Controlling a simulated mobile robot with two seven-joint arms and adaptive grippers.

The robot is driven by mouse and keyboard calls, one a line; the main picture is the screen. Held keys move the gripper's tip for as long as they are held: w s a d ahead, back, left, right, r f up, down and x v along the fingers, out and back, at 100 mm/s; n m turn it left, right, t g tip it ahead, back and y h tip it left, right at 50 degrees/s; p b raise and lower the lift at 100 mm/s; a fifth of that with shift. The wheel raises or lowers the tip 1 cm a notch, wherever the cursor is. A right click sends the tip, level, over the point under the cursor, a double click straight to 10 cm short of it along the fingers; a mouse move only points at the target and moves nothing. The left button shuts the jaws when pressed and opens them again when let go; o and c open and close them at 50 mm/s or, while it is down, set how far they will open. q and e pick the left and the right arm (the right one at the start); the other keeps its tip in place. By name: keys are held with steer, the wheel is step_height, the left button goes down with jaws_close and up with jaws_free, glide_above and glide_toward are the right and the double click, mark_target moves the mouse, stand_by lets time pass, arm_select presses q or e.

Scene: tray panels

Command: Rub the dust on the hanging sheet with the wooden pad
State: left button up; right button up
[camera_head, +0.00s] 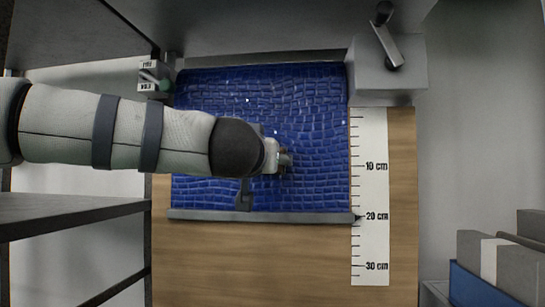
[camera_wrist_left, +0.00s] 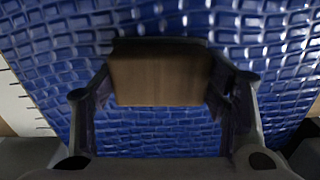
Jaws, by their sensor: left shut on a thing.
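The hanging sheet (camera_head: 320,120) is a blue panel with a brick-like embossed pattern, and it fills much of the wrist view (camera_wrist_left: 160,140). A few small pale specks show on it; I cannot tell dust from glints. My left gripper (camera_head: 284,160) is in front of the sheet's middle. In the left wrist view, its fingers are shut on the wooden pad (camera_wrist_left: 160,78), a brown block held between them with the blue surface behind it. I cannot tell whether the pad touches the sheet. My arm hides part of the sheet's left side. My right gripper is not in view.
A grey bar (camera_head: 260,216) runs along the sheet's lower edge. A white ruler strip (camera_head: 370,200) is on the wooden board (camera_head: 250,260) at right. A grey box with a lever (camera_head: 390,75) is upper right. A dark shelf frame (camera_head: 75,215) stands left, a blue crate (camera_head: 475,285) lower right.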

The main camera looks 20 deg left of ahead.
arm_select(q)
steer(key=shift+s+a+r, duration=0.1)
steer(key=shift+s+a, duration=0.05)
steer(key=shift+a, duration=0.55)
steer(key=shift+s+a, duration=0.15)
steer(key=shift+a, duration=0.55)
steer(key=shift+a+p, duration=0.3)
steer(key=shift+a, duration=0.05)
steer(key=s+a+p, duration=0.1)
steer(key=a, duration=0.5)
steer(key=shift+s+f, duration=0.2)
steer(key=shift+s, duration=0.15)
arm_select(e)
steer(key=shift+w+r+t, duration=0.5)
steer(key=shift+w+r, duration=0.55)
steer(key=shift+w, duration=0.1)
arm_select(q)
steer(key=shift+v, duration=2.95)
steer(key=shift+s, duration=0.1)
